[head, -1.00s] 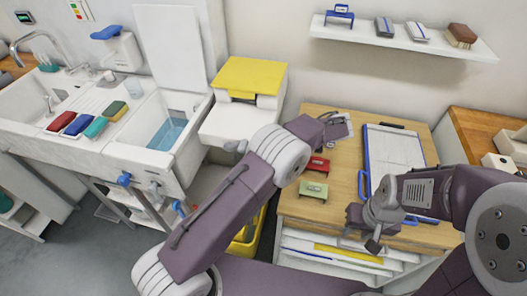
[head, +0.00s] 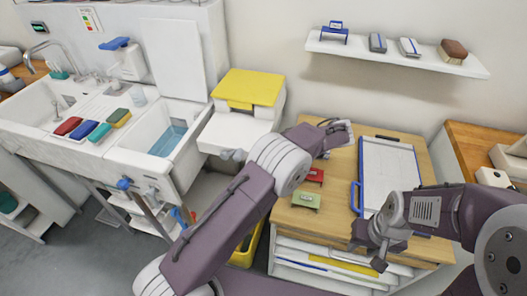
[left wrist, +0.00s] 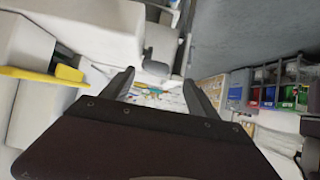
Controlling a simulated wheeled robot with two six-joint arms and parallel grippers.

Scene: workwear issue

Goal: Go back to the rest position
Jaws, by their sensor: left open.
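My left arm rises through the middle of the head view and its end lies over the back left of the wooden worktop (head: 333,222); its jaws cannot be made out there. In the left wrist view my left gripper (left wrist: 158,88) has its two dark fingers wide apart, with nothing between them. My right gripper (head: 370,250) is above the front part of the worktop, near the white blue-edged board (head: 388,172). I see nothing held in it, but its jaw opening is unclear.
Sinks with coloured brushes (head: 100,131) are further left. A wall shelf (head: 395,52) holds several items.

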